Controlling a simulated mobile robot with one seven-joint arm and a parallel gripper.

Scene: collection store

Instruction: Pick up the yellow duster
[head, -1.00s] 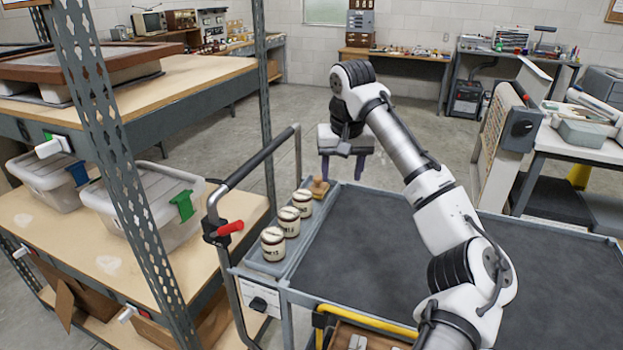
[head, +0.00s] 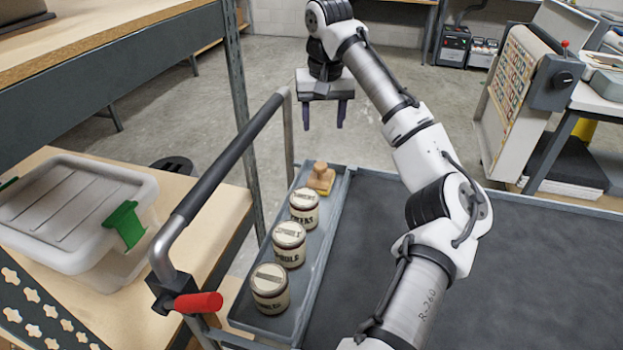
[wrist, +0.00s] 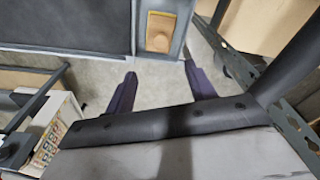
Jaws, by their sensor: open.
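A small yellow-orange block with a wooden knob (head: 320,178) sits at the far end of the narrow side tray on the cart. It best fits the yellow duster, but its exact kind is hard to tell. It also shows in the wrist view (wrist: 159,32), at the top, beyond the fingers. My gripper (head: 324,128) is open and empty, pointing down past the cart's far edge, above the floor. In the wrist view, bare floor shows between the gripper's two dark fingers (wrist: 161,88).
Several lidded, labelled jars, the farthest one (head: 304,207) close to the block, stand in the side tray (head: 315,285). The cart's dark top (head: 370,215) looks clear. A push handle (head: 230,155) and a shelf with a lidded bin (head: 70,215) lie left.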

